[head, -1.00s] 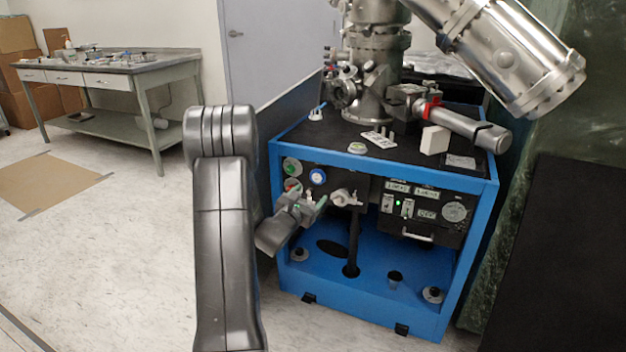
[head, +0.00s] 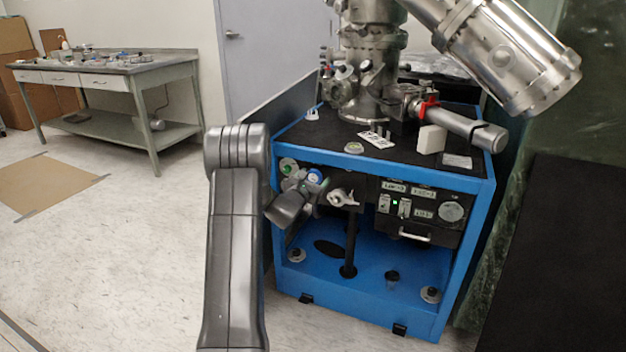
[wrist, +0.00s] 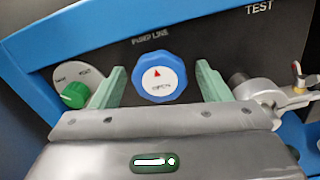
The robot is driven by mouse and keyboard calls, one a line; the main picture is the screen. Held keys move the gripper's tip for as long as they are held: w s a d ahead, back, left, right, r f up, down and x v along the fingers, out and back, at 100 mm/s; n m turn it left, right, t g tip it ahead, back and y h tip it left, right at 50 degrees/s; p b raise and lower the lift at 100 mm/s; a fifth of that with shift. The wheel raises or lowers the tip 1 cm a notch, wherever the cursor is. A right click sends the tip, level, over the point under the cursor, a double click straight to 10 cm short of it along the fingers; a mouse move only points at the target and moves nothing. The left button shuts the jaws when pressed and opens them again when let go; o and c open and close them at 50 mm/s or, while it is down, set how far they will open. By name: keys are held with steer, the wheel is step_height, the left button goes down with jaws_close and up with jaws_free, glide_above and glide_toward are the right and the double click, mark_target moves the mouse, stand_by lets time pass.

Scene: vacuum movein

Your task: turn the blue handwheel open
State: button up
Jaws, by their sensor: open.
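The blue handwheel (wrist: 159,76) has a white face with a red arrow and the word OPEN. It sits on the dark panel under a PUMP LINE label. In the wrist view it lies between and beyond the two green fingers of my gripper (wrist: 161,88). The gripper is open, with a gap on either side of the wheel and no contact visible. In the head view my gripper (head: 303,185) is in front of the panel and the handwheel (head: 315,177) is partly hidden behind it.
A green knob (wrist: 74,95) is left of the fingers. A metal valve fitting (wrist: 270,92) is close to the right finger; it also shows in the head view (head: 342,198). The blue frame (head: 455,260) edges the panel. A steel chamber (head: 372,60) stands on top.

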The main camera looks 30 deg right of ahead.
steer(key=c, duration=1)
steer(key=shift+o, duration=0.2)
